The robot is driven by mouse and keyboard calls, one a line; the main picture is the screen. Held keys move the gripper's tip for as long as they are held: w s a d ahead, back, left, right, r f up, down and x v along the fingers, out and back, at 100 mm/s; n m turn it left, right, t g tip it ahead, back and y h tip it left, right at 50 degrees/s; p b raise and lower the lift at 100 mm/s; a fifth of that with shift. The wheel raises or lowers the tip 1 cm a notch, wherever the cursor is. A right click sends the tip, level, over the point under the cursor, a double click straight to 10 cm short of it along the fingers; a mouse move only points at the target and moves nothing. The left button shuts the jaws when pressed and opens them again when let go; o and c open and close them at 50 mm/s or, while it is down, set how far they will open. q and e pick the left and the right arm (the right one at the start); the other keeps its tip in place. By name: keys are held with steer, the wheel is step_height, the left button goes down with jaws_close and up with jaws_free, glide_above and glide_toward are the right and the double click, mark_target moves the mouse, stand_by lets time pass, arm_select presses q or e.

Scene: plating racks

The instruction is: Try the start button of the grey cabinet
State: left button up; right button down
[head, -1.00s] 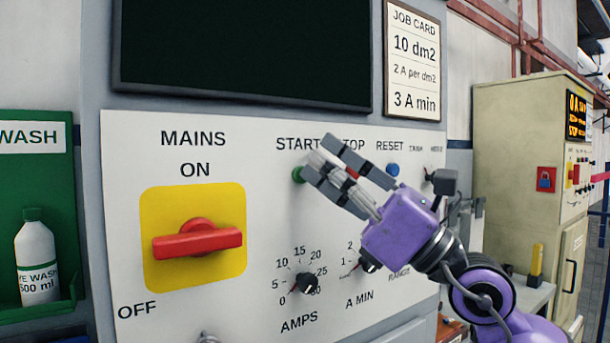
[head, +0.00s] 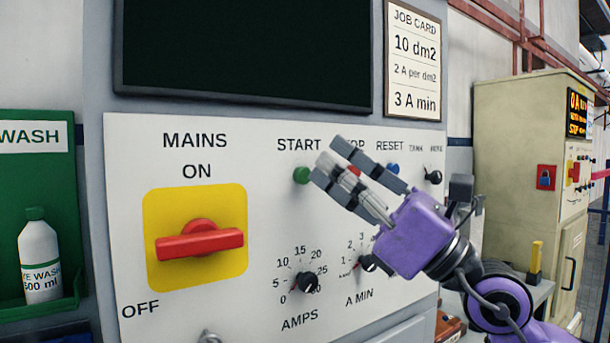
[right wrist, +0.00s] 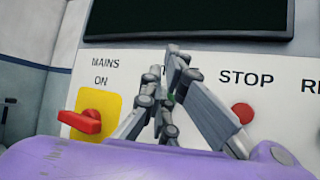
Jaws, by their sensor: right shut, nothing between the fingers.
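The grey cabinet (head: 92,200) carries a white control panel with a green START button (head: 301,175) at its top middle. In the head view the button is in plain sight. My right gripper (head: 328,165) is shut and empty, in front of the panel just right of the button, its fingertips pointing up and left. It covers part of the red STOP button (head: 353,171). In the right wrist view my right gripper (right wrist: 176,58) hides the START label and nearly all of the green button. My left gripper is not in view.
A red mains switch (head: 199,243) on a yellow plate is at the left, its handle horizontal. The cabinet's screen (head: 245,50) is dark. A blue RESET button (head: 393,169) and the AMPS dial (head: 308,282) are close to my gripper. A beige cabinet (head: 515,150) stands at the right.

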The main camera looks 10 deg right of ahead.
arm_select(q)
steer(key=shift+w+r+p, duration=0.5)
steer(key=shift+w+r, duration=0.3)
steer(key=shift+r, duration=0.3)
arm_select(e)
steer(key=s, duration=0.1)
steer(key=s+d, duration=0.1)
steer(key=s, duration=0.2)
steer(key=shift+s+d, duration=0.25)
steer(key=shift+d, duration=0.1)
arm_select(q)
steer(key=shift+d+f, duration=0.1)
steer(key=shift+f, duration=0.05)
